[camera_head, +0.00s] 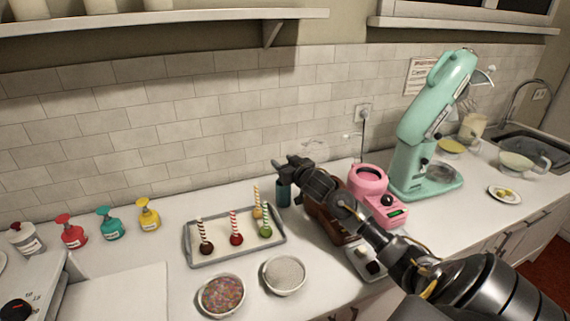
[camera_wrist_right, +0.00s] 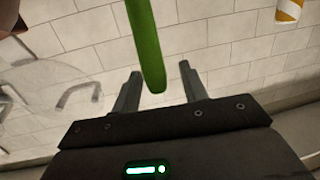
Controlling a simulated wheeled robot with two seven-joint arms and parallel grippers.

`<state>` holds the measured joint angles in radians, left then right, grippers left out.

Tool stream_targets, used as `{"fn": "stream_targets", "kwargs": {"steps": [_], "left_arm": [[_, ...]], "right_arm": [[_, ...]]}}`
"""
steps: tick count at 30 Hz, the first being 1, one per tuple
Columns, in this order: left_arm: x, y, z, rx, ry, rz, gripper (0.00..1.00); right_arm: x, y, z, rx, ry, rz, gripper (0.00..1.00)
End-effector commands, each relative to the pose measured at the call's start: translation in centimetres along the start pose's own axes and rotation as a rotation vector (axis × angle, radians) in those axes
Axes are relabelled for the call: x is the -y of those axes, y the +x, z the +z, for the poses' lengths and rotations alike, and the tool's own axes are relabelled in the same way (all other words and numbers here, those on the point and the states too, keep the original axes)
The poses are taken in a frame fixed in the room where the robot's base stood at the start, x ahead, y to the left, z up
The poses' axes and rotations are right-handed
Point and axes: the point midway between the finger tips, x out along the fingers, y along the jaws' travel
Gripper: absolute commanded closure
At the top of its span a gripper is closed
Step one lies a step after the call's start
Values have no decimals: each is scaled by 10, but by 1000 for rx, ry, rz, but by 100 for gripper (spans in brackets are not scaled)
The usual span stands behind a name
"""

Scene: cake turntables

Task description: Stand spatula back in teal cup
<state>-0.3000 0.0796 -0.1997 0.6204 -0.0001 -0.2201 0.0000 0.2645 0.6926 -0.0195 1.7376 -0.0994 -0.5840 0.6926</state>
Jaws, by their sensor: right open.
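The teal cup (camera_head: 283,192) stands on the counter behind the tray's right end, partly covered by my right gripper (camera_head: 281,165) just above it. In the right wrist view a long green handle (camera_wrist_right: 148,50), which looks like the spatula's, runs down from the top edge. Its rounded end lies between the two spread fingers of my right gripper (camera_wrist_right: 158,85), with gaps on both sides. The spatula does not show clearly in the head view, and I cannot tell whether its other end is inside the cup. My left gripper is out of view.
A grey tray (camera_head: 190,246) of striped-stick cake pops lies left of the cup. A pink machine (camera_head: 368,183) and a mint stand mixer (camera_head: 420,150) stand to the right. Two bowls, one with sprinkles (camera_head: 221,295), one pale (camera_head: 284,273), sit in front. Several pump bottles line the left.

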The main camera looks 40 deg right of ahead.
Motion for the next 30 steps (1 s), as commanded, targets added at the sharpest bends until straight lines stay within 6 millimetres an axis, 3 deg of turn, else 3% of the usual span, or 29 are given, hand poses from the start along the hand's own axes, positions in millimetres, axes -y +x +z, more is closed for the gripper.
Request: {"fn": "stream_targets", "kwargs": {"steps": [5,18,23,30], "left_arm": [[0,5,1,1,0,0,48],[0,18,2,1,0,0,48],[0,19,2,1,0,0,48],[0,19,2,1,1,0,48]], "right_arm": [[0,-14,2,0,-1,0,57],[0,-94,2,1,-2,0,57],[0,-106,1,0,-1,0,57],[0,-108,0,1,0,0,57]]}}
